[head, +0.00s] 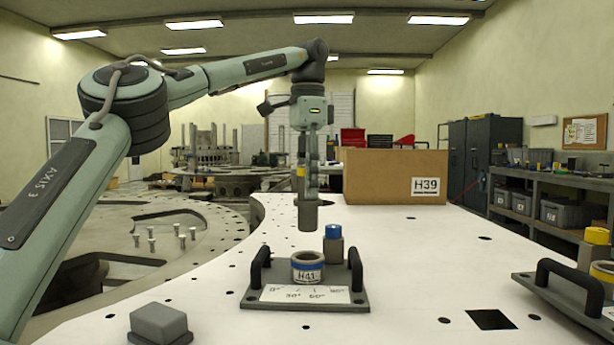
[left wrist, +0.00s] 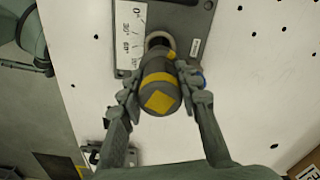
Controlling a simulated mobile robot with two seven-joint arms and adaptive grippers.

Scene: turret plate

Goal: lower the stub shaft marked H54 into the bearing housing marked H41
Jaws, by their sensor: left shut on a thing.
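My left gripper (head: 308,186) points down and is shut on a grey stub shaft (head: 308,215), holding it upright in the air. In the left wrist view the shaft (left wrist: 160,92) sits between the two fingers and shows a yellow diamond and a yellow band; no H54 mark is readable. The bearing housing marked H41 (head: 307,275), a grey ring with a blue band, stands on a handled plate below the shaft, with a clear gap between them. In the left wrist view the housing (left wrist: 160,40) is partly hidden behind the shaft. My right gripper is not in view.
The plate (head: 258,301) has two black handles. A grey block (head: 160,324) lies front left, a cardboard box marked H39 (head: 385,180) behind.

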